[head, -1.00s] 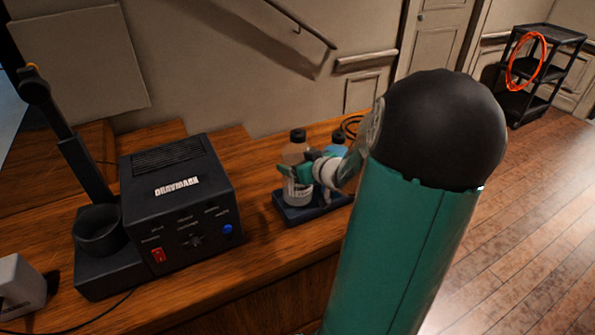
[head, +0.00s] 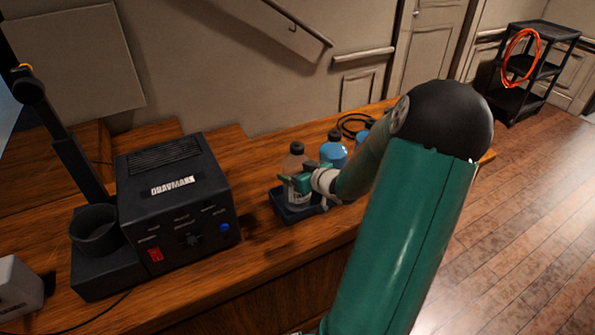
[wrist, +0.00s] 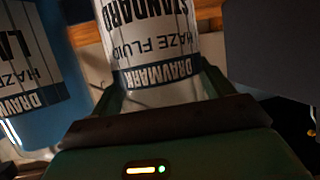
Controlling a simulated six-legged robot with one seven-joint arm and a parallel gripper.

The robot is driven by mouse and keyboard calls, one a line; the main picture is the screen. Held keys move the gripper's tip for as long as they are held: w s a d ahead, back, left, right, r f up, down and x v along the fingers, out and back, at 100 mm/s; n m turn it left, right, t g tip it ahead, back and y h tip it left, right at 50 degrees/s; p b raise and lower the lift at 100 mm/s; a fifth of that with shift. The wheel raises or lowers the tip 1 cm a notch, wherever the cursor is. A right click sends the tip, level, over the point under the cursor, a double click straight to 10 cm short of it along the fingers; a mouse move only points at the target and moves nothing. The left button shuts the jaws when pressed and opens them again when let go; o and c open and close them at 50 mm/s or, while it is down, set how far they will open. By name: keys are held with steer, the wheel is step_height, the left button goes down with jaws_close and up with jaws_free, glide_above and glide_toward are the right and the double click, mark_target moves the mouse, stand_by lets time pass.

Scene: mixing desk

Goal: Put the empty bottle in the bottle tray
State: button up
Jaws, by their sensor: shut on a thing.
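The empty bottle (head: 295,163) is clear, with a dark cap and a white label. It stands upright at the left end of the dark bottle tray (head: 283,212) in the head view. I cannot tell whether its base touches the tray floor. My gripper (head: 297,183) is shut around its lower body, coming from the right. In the wrist view the bottle (wrist: 158,60) sits between my fingers (wrist: 165,92), its label reading upside down. A blue-filled bottle (head: 334,150) stands just right of it, also seen in the wrist view (wrist: 35,75). My arm hides the tray's right part.
A dark machine (head: 180,195) with a red switch and a blue knob stands left of the tray. Another blue item (head: 362,136) and a coiled black cable (head: 352,124) lie behind my arm. The wooden desk (head: 262,170) is bare between machine and tray.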

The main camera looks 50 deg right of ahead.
steer(key=o, duration=1)
steer(key=shift+f, duration=0.1)
steer(key=shift+c, duration=0.2)
steer(key=v, duration=1.2)
